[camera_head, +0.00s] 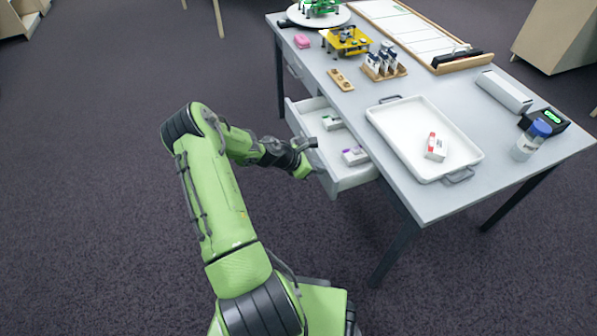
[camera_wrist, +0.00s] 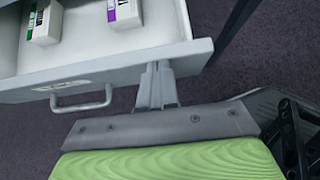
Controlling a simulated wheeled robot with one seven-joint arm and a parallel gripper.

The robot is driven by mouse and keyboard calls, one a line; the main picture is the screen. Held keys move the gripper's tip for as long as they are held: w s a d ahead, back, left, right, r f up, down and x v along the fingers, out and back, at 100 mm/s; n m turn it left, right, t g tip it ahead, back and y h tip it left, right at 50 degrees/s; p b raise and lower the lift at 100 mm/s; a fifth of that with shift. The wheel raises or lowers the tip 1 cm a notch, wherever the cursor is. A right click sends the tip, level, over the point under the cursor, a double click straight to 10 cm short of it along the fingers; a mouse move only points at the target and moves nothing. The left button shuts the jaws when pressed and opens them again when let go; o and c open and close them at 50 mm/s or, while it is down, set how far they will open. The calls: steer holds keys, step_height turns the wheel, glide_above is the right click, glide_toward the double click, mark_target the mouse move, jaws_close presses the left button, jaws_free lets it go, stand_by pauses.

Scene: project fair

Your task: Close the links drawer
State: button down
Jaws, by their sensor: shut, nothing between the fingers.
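The links drawer (camera_head: 343,186) is a white drawer pulled out from under the grey table. It holds a green-marked box (camera_head: 332,122) and a purple-marked box (camera_head: 354,155). My gripper (camera_head: 317,165) is at the drawer's outer face. In the wrist view my gripper (camera_wrist: 155,72) has its fingers together, right of the handle, at the front panel. I cannot tell for sure whether the fingertips touch the panel.
The table (camera_head: 400,197) carries a white tray (camera_head: 379,126) with a red-and-white box, a vial rack (camera_head: 384,68), a yellow device (camera_head: 346,41) and a blue-capped bottle (camera_head: 530,140). A table leg (camera_head: 398,254) stands right of the drawer.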

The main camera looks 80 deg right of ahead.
steer(key=s+d, duration=0.2)
steer(key=s, duration=0.1)
steer(key=s+d, duration=0.2)
steer(key=s, duration=0.2)
steer(key=s+d, duration=0.2)
steer(key=s, duration=0.2)
steer(key=shift+d, duration=0.3)
